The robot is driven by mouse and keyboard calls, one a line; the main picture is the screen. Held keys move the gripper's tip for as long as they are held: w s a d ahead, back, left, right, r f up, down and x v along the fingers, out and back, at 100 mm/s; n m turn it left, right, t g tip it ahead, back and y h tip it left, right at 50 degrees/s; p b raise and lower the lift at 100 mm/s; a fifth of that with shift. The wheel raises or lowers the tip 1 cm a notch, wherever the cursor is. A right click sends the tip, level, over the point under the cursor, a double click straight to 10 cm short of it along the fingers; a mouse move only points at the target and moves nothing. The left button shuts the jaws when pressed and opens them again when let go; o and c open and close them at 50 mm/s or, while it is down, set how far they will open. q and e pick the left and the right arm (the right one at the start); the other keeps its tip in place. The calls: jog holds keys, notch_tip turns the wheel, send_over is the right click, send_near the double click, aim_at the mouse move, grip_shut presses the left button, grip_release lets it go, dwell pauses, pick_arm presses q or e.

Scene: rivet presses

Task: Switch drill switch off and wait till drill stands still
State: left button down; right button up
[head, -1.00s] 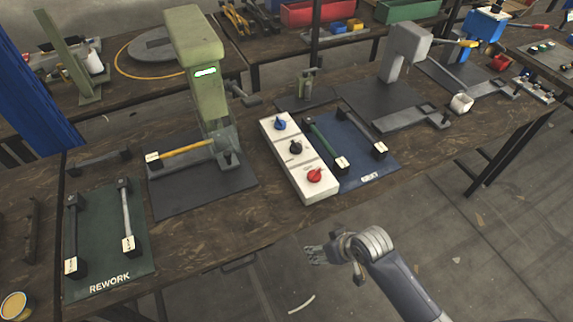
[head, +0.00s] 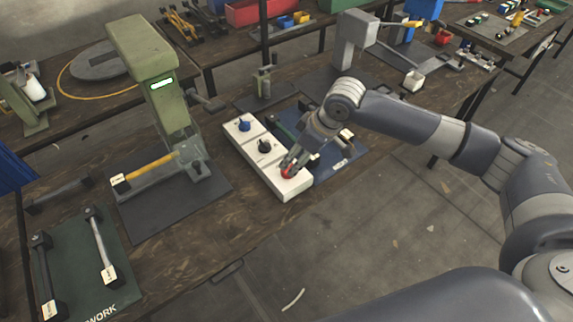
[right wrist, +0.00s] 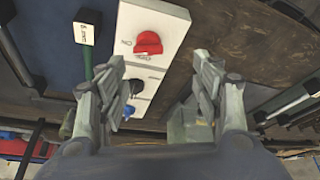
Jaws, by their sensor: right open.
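A white switch box (head: 292,187) on the bench carries a blue knob (head: 244,125), a black knob (head: 265,146) and a red knob (head: 288,172). My right gripper (head: 294,160) is at the red knob and partly covers it. In the right wrist view the open right gripper (right wrist: 158,65) has the red knob (right wrist: 148,43) just beyond and between its fingertips; I cannot tell whether they touch. The black knob (right wrist: 136,87) lies lower there. Which knob serves the drill cannot be read. A green machine (head: 145,60) stands left with a lit green panel. My left gripper is not in view.
A blue mat (head: 340,163) with labelled parts lies right of the box, partly behind my right arm. A green rework mat (head: 75,275) holds two rods at the lower left. A grey press (head: 354,38) stands behind. Bare bench lies in front of the box.

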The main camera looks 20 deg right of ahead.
aim_at(290, 166)
jog(key=x, duration=0.3)
jog(key=d+p+x, duration=0.1)
jog(key=x, duration=0.2)
jog(key=w+x, duration=0.1)
jog(key=x, duration=0.2)
jog(key=shift+w+d+f+p, duration=0.15)
jog(key=shift+p, duration=0.2)
jog(key=c, duration=1.1)
